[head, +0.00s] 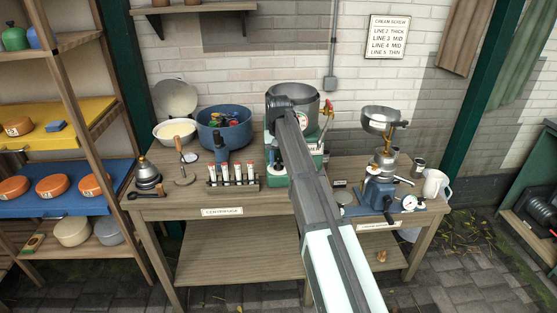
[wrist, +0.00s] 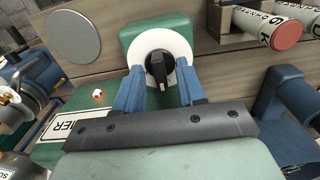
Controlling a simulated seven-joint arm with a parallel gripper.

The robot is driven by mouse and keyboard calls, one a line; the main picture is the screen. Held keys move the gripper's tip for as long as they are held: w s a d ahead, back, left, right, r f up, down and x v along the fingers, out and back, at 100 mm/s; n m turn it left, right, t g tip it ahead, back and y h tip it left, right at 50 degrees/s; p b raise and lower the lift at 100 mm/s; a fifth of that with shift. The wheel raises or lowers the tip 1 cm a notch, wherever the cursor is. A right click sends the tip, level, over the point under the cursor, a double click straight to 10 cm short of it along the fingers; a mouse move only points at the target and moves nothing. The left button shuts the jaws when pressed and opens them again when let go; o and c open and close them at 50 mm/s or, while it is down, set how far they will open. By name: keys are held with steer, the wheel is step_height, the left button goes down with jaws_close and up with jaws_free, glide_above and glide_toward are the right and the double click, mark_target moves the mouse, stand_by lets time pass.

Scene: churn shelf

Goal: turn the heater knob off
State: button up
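The heater is a green box (head: 318,159) with a metal pot (head: 301,101) on top, at the middle of the bench in the head view. My arm hides much of it. In the wrist view its green body (wrist: 133,34) carries a white round dial with a black knob (wrist: 160,70). The knob's pointer mark is at its upper end in the picture. My gripper (wrist: 161,84) has its blue fingers apart, one on each side of the knob, over the dial's lower edge. Gaps show between fingers and knob. A small red light (wrist: 97,95) sits left of the fingers.
A rack of red-capped tubes (head: 234,175) stands left of the heater, and its tubes (wrist: 272,28) lie close right in the wrist view. A blue pot (head: 223,127) stands behind the rack. A blue hand-cranked separator (head: 380,190) stands at the right.

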steer(key=shift+c, duration=0.3)
jaws_close()
stand_by(0.3)
steer(key=shift+n, duration=0.8)
steer(key=shift+f, duration=0.1)
steer(key=shift+o, duration=0.3)
jaws_free()
